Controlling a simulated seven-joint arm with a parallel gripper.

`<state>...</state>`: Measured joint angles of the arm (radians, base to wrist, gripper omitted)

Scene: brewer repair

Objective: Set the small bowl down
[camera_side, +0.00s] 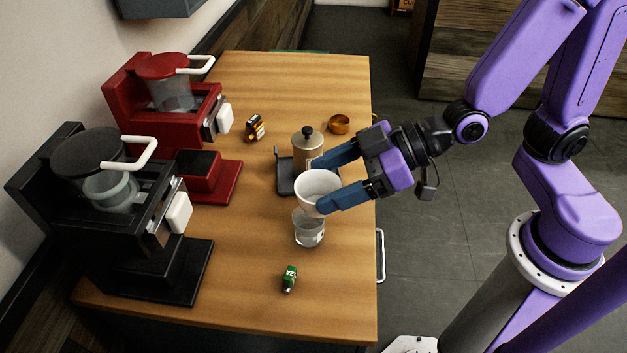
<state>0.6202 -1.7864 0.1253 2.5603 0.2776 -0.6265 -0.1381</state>
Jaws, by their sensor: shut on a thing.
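The small bowl (307,196) is white and sits between the two blue fingers of my gripper (321,184), near the right side of the wooden table. My gripper is shut on it, one finger on its far side and one on its near side. The bowl looks roughly upright, with its open top facing up. A clear glass cup (309,232) is just below the bowl in the picture, and the bowl overlaps its rim. I cannot tell whether the two touch.
A canister with a black knob (307,144) stands on a dark tray (284,178) just behind my gripper. A copper bowl (339,124), an orange-black item (255,128) and a green item (289,279) lie around. Red (162,118) and black (140,235) brewers line the left. The table's front right is mostly clear.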

